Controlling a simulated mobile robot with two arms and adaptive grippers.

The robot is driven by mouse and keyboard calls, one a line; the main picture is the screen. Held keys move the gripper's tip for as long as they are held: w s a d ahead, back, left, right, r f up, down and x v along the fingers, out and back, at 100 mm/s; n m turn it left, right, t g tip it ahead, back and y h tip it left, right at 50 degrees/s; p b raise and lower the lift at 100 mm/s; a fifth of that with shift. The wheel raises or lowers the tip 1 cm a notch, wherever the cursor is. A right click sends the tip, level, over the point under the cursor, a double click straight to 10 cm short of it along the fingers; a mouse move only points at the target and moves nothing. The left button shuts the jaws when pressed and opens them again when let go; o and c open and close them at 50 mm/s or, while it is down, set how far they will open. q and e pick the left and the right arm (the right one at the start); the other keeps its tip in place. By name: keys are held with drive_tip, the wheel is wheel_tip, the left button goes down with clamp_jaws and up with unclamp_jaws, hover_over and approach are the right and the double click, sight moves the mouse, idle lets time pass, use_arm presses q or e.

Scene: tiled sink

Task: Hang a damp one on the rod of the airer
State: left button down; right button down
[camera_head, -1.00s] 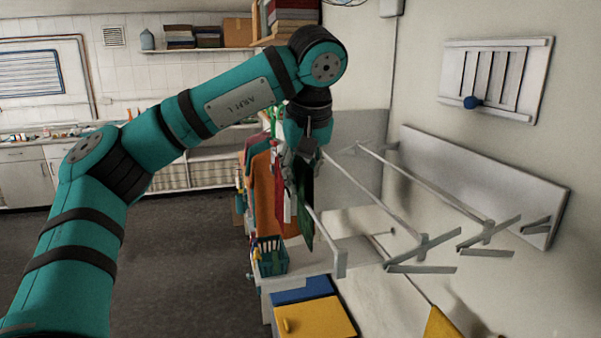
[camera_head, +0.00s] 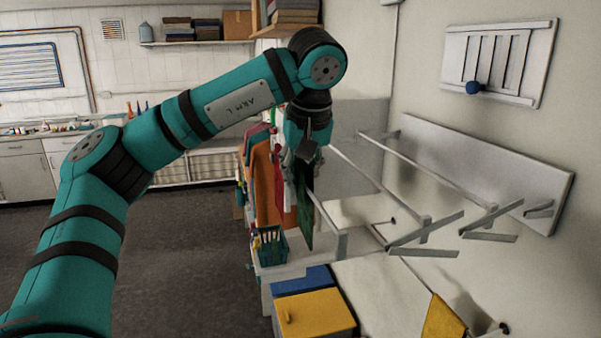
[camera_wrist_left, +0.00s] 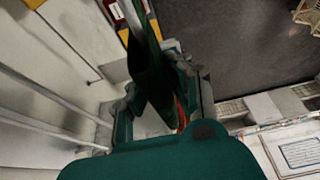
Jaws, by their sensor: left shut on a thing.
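My left gripper (camera_head: 302,168) is shut on a dark green cloth (camera_head: 306,215), which hangs down below the fingers. In the left wrist view the gripper (camera_wrist_left: 158,108) has the green cloth (camera_wrist_left: 150,75) between its fingers. The wall airer (camera_head: 480,185) has several pale rods reaching out at the right. The cloth hangs beside the nearest rod (camera_head: 326,212); I cannot tell whether they touch. A red cloth and an orange cloth (camera_head: 263,185) hang behind and left of the gripper. My right gripper is out of view.
A green basket (camera_head: 271,247) stands on the white ledge below the cloths. A blue and yellow box (camera_head: 312,312) is at the bottom centre. A yellow cloth (camera_head: 443,318) lies at the lower right. The dark floor (camera_head: 170,260) is open at left.

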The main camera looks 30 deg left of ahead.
sight(300, 190)
use_arm(q)
drive_tip(key=shift+f+b, duration=0.85)
drive_tip(key=shift+f, duration=0.7)
drive_tip(key=c, duration=1.2)
unclamp_jaws()
drive_tip(key=v, duration=1.2)
